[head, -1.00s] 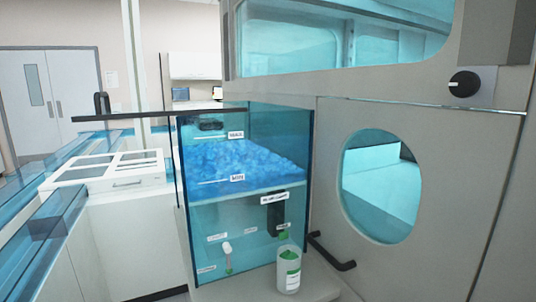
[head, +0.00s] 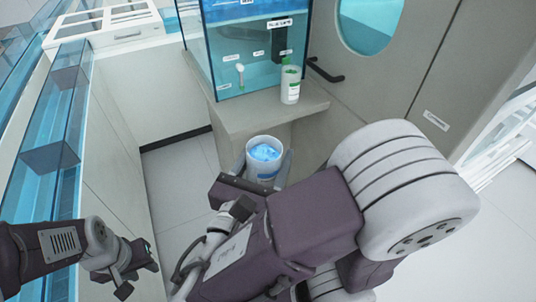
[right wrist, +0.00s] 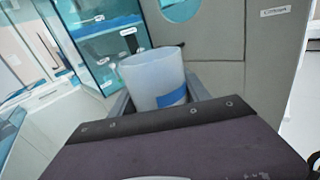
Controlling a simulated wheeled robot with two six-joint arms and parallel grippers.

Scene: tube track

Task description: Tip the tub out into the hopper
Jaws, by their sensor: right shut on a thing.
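The tub (head: 263,170) is a white cup with blue pieces inside, upright in the head view. My right gripper (head: 265,168) is shut on its sides, and the tub is in front of the tank's ledge. In the right wrist view the tub (right wrist: 150,78) shows a blue label and stands between the fingers; its contents are hidden there. The hopper appears to be the clear blue tank (head: 218,60), beyond the tub, with blue contents; its top is cut off. My left gripper (head: 138,272) is low at the left, away from the tub; its jaw opening is unclear.
A white container with green contents (head: 290,88) stands on the grey ledge (head: 240,115) before the tank. A black handle (head: 325,70) juts from the grey panel on the right. Blue clear channels (head: 45,150) run along the left. The floor (head: 180,185) between is clear.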

